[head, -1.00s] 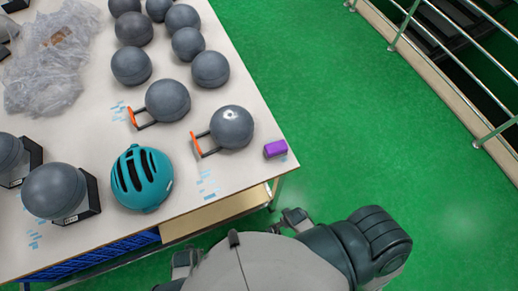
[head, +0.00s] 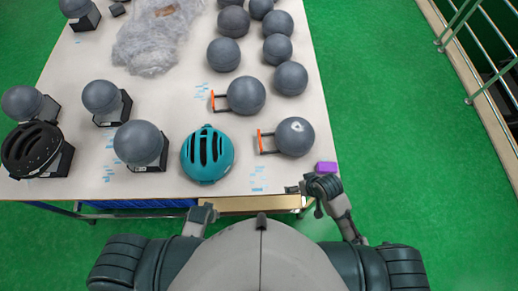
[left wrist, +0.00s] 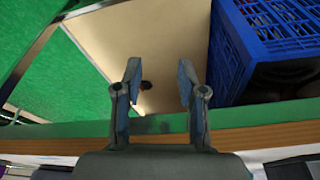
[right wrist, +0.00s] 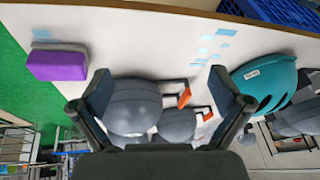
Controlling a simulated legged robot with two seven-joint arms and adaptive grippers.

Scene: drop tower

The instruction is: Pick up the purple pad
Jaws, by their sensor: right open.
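The purple pad (head: 326,168) lies on the white table (head: 285,172) at its front right corner. In the right wrist view the pad (right wrist: 58,65) is a purple block with a grey top layer, left of the fingers. My right gripper (head: 300,188) is at the table's front edge, just left of the pad and apart from it. Its fingers (right wrist: 160,88) are open with nothing between them. My left gripper (head: 203,212) is by the front edge, left of centre.
A teal helmet (head: 207,155) and grey balls, one with an orange-ended stand (head: 295,137), occupy the table near the pad. A black helmet (head: 33,150) is at the left. A blue crate (left wrist: 235,50) is below the tabletop. Green floor (head: 390,150) is clear at the right.

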